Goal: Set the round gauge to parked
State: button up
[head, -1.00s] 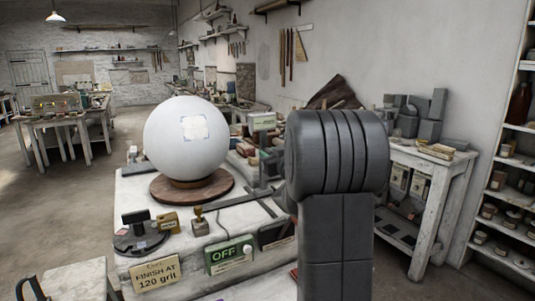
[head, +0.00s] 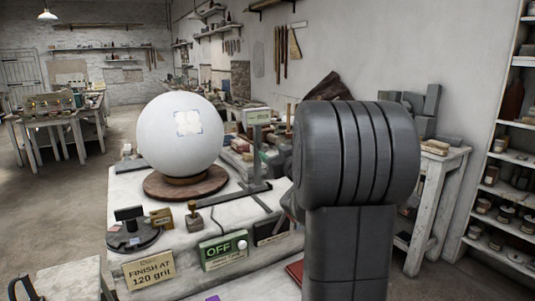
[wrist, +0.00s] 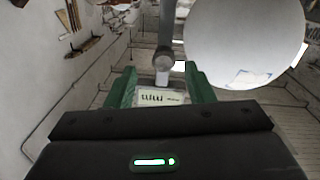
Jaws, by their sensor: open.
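In the head view, a gauge on a post, with a small greenish plate (head: 258,117), stands just right of the white sphere (head: 180,135). Its post rises from dark bars on the bench. In the wrist view, a grey rod ends in a round knob (wrist: 163,62) above a pale plate with upside-down "mm" lettering (wrist: 160,97), seemingly the same gauge. My gripper (wrist: 159,72) is open, its green fingers on either side of the knob and plate. I cannot tell whether they touch. The head view does not clearly show my gripper; my grey arm link blocks that area.
The sphere sits on a round wooden base (head: 185,190) and looms at upper right in the wrist view (wrist: 245,40). A green OFF box (head: 222,249), a "FINISH AT 120 grit" sign (head: 149,271) and a dark round stand (head: 132,240) line the bench front. Open floor lies left.

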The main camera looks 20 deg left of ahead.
aim_at(266, 149)
jog(key=v, duration=0.8)
jog(key=shift+b, duration=0.4)
jog(key=p+x, duration=0.2)
jog(key=x, duration=1.1)
jog(key=shift+w+a, duration=0.25)
jog(key=shift+a, duration=0.05)
jog(key=shift+s+a, duration=0.1)
jog(key=shift+s, duration=0.05)
jog(key=shift+s, duration=0.1)
